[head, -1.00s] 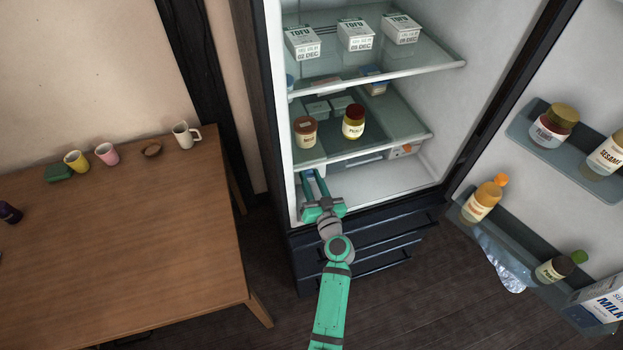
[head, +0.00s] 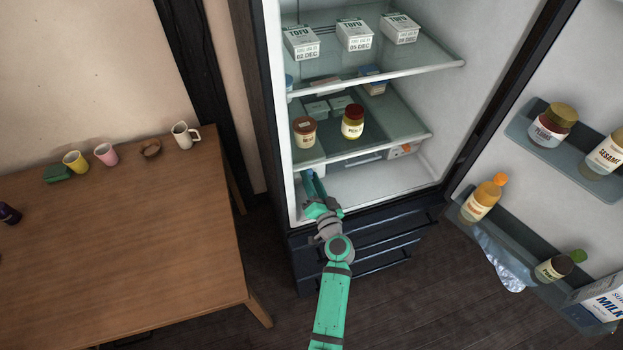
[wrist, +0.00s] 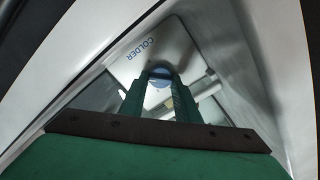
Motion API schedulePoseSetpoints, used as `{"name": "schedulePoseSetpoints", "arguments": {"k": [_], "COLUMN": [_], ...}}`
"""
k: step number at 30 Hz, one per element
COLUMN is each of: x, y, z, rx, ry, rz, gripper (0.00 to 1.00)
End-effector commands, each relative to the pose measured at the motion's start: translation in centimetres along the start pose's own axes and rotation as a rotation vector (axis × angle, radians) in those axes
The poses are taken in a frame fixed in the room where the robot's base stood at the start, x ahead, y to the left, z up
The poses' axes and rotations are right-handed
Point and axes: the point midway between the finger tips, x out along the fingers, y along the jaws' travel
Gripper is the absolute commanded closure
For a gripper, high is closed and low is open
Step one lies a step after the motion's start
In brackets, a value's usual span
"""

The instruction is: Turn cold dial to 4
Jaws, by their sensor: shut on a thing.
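The number the dial points to cannot be read. In the head view my gripper (head: 310,180) reaches into the lower left of the open fridge (head: 390,185), and the dial is hidden there.
A glass shelf (head: 385,135) with two jars stands just above my gripper. The fridge's left wall is close beside it. The open door with bottles in its bins (head: 475,222) is at right. A wooden table (head: 130,240) with cups is at left.

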Motion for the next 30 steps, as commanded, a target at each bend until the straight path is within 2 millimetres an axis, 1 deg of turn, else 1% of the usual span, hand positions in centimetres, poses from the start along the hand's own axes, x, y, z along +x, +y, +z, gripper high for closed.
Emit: {"name": "schedulePoseSetpoints", "arguments": {"k": [10, 11, 12, 23, 26, 30], "x": [0.0, 0.0, 0.0, -0.3, -1.2, -3.6], "y": [0.1, 0.1, 0.1, 0.0, 0.0, -0.1], "z": [-0.1, -0.1, -0.1, 0.0, 0.1, 0.2], "rx": [0.001, 0.001, 0.001, 0.001, 0.001, 0.002], "ry": [0.001, 0.001, 0.001, 0.000, -0.001, -0.003], "rz": [0.001, 0.001, 0.001, 0.000, 0.000, 0.000], "gripper": [0.93, 0.64, 0.54, 0.53, 0.53, 0.53]}}
